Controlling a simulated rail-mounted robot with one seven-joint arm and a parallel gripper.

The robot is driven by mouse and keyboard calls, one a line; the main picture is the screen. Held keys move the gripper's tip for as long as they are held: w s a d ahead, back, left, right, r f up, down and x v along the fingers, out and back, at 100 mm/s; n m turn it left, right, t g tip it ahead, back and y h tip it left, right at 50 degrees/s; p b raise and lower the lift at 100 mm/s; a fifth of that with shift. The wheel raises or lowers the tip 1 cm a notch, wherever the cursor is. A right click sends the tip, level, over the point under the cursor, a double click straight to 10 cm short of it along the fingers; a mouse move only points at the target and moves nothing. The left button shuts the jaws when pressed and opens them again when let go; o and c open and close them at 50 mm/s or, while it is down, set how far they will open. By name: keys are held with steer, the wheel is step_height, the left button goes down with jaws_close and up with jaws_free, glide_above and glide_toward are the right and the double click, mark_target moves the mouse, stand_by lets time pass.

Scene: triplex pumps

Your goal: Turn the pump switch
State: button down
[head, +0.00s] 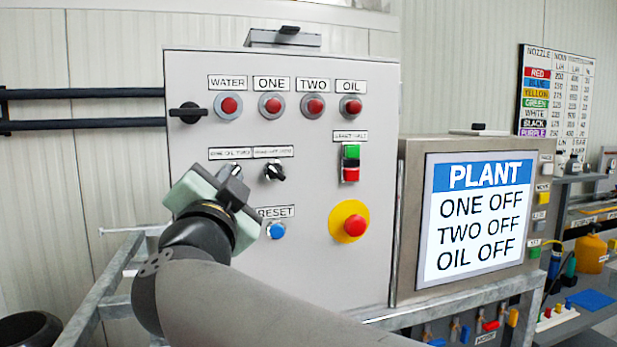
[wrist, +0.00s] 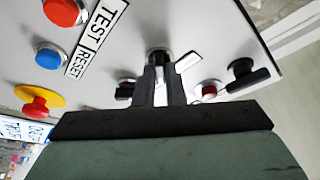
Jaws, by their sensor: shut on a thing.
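The grey control panel (head: 310,240) carries two switches in its middle row, under small labels hard to read. The left switch is mostly hidden behind my gripper (head: 236,178) in the head view. The right switch (head: 274,172) is a black knob with a pale mark, just right of my gripper. In the wrist view, my gripper (wrist: 161,85) has its dark fingers closed together on the left switch's black knob (wrist: 158,56). A pale flat strip shows beside the fingers. The other black switch (wrist: 125,88) stands to the left, apart from the fingers. The knob's exact angle is hidden.
Red lamps labelled WATER, ONE, TWO and OIL line the top. A blue reset button (head: 277,231), a yellow-backed red stop button (head: 350,223) and a black panel handle (head: 188,112) are nearby. The display (head: 478,215) reads ONE OFF, TWO OFF, OIL OFF.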

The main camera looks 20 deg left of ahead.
stand_by(0.4)
steer(key=c, duration=1.5)
jaws_free()
steer(key=b+v, duration=0.2)
steer(key=v, duration=1.5)
steer(key=shift+s, duration=0.25)
